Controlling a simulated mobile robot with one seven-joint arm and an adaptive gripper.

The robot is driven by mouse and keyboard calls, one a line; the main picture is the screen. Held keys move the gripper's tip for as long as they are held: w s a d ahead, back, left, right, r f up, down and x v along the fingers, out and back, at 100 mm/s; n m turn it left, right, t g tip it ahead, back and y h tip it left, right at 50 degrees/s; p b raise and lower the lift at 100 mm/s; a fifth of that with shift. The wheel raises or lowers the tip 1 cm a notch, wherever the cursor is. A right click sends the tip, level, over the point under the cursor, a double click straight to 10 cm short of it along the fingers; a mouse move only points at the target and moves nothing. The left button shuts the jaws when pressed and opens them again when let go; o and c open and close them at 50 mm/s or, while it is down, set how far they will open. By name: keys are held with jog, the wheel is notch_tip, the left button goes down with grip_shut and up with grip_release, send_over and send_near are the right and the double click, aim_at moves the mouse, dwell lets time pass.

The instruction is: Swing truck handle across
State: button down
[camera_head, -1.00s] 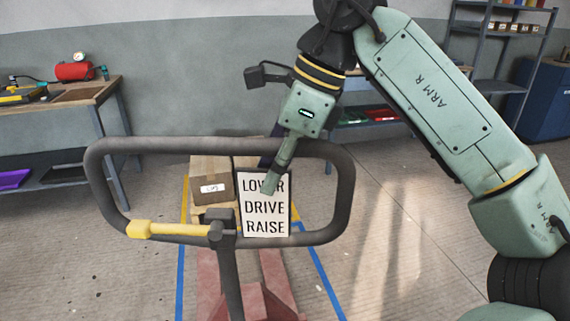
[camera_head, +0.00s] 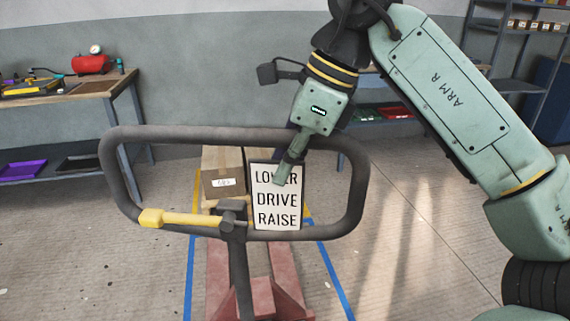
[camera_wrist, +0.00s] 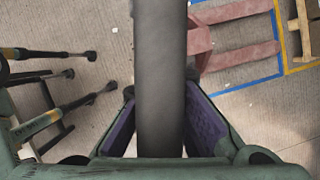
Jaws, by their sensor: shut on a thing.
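The truck handle (camera_head: 225,134) is a dark grey rounded loop on an upright shaft. A yellow lever (camera_head: 180,218) and a sign reading LOWER, DRIVE, RAISE (camera_head: 276,198) are on it. My gripper (camera_head: 290,165) is at the top bar, right of its middle, with its fingers pointing down over the bar. In the wrist view the bar (camera_wrist: 160,75) runs between the two purple-padded fingers, and my gripper (camera_wrist: 162,125) is shut on it. The exact contact of the pads is partly hidden by the bar.
A cardboard box (camera_head: 222,178) stands on a pallet behind the handle. A workbench (camera_head: 75,103) stands at left and shelves (camera_head: 515,45) at back right. The floor at right is open.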

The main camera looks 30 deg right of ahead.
aim_at(265, 172)
jog(key=shift+a+f, duration=0.1)
dwell(0.7)
jog(key=a+m, duration=0.1)
jog(key=a+m+b, duration=0.1)
jog(key=a+b, duration=0.1)
jog(key=shift+s+m+t+h, duration=0.25)
jog(key=shift+m+t+h, duration=0.15)
jog(key=shift+w, duration=0.1)
jog(key=a+m+b, duration=0.1)
jog(key=a+m+h, duration=0.1)
jog(key=a+m, duration=0.1)
jog(key=shift+w+a+r+t+b, duration=0.1)
jog(key=shift+w+r+t+b, duration=0.1)
jog(key=shift+t+b, duration=0.15)
